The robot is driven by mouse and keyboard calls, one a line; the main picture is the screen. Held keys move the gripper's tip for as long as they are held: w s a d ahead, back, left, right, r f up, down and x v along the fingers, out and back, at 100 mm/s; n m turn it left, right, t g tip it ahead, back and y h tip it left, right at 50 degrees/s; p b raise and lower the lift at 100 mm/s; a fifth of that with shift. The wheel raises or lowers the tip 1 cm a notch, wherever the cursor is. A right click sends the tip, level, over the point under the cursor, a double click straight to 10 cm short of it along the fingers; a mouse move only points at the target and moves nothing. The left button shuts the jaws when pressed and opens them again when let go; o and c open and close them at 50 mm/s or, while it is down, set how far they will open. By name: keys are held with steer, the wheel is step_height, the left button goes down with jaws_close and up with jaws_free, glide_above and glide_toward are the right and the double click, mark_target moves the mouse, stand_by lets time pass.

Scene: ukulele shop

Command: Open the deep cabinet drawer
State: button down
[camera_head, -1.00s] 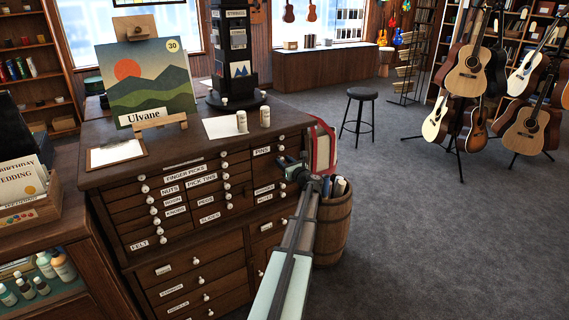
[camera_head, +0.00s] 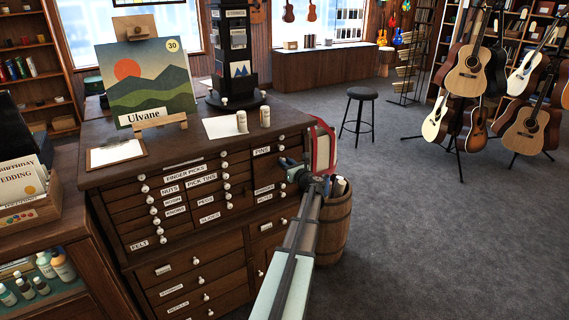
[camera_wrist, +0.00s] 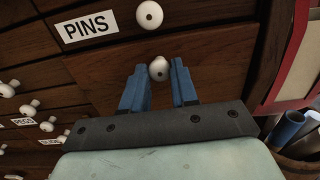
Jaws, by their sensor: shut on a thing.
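The dark wooden cabinet (camera_head: 115,195) has many labelled drawers with round white knobs. In the wrist view, the drawer front (camera_wrist: 105,72) just below the one labelled PINS (camera_wrist: 86,25) carries a white knob (camera_wrist: 158,68). My gripper (camera_wrist: 158,80) has its blue fingers on either side of this knob and is shut on it. In the head view my gripper (camera_head: 288,166) is at the cabinet's right column of drawers, below the PINS label. My gripper and arm hide part of that front there. I see no clear gap around the held drawer.
A wooden barrel (camera_head: 335,222) with rolled items stands close to the cabinet's right side, beside my arm. A red-edged case (camera_head: 323,148) is just behind my gripper. Other knobs (camera_wrist: 149,14) stick out near my fingers. The grey carpet (camera_head: 440,245) at right is open.

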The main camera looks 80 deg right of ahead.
steer(key=v, duration=2.3)
steer(key=shift+r, duration=0.1)
steer(key=c, duration=0.9)
jaws_free()
steer(key=shift+a, duration=0.1)
steer(key=v, duration=1.3)
steer(key=shift+s+a, duration=0.2)
steer(key=shift+s, duration=0.05)
